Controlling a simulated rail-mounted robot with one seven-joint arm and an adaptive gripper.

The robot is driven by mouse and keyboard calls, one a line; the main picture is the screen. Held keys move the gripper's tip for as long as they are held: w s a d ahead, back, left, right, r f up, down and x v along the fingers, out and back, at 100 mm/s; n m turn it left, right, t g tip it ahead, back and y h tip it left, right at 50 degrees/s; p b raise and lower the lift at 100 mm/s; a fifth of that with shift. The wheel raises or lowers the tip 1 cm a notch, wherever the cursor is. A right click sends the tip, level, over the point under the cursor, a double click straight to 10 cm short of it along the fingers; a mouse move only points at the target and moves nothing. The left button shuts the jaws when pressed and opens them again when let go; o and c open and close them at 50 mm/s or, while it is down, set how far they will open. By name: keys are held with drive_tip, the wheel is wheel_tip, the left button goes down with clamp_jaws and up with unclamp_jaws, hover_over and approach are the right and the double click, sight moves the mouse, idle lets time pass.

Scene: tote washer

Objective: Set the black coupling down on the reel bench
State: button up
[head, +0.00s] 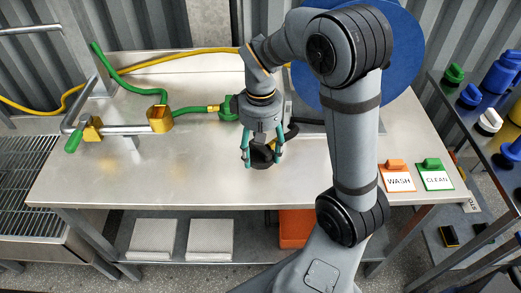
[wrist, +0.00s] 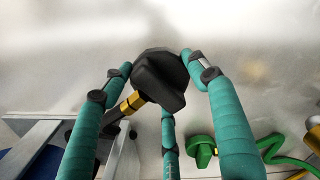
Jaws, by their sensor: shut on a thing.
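My gripper (head: 263,155) has teal fingers closed around the black coupling (head: 261,158), over the middle of the pale reel bench (head: 190,180). In the wrist view, the fingers of my gripper (wrist: 160,75) press around the bulky black coupling (wrist: 158,78). A gold collar (wrist: 133,103) runs from its lower left side toward a dark hose. The coupling is low over the bench; I cannot tell whether it touches it. The fingers hide part of its sides.
A pipe with brass fittings (head: 160,120) stands at left. The blue reel (head: 405,50) is behind right. WASH (head: 398,180) and CLEAN (head: 434,178) cards lie at right. The front left bench is clear.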

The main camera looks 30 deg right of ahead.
drive_tip(key=shift+f, duration=0.1)
drive_tip(key=shift+f+b, duration=0.6)
drive_tip(key=shift+b, duration=0.1)
idle(0.4)
drive_tip(key=shift+f+b, duration=0.6)
drive_tip(key=shift+f, duration=0.05)
drive_tip(key=shift+f, duration=0.15)
idle(0.3)
drive_tip(key=o, duration=1.7)
drive_tip(key=o, duration=0.5)
drive_tip(key=shift+c, duration=0.2)
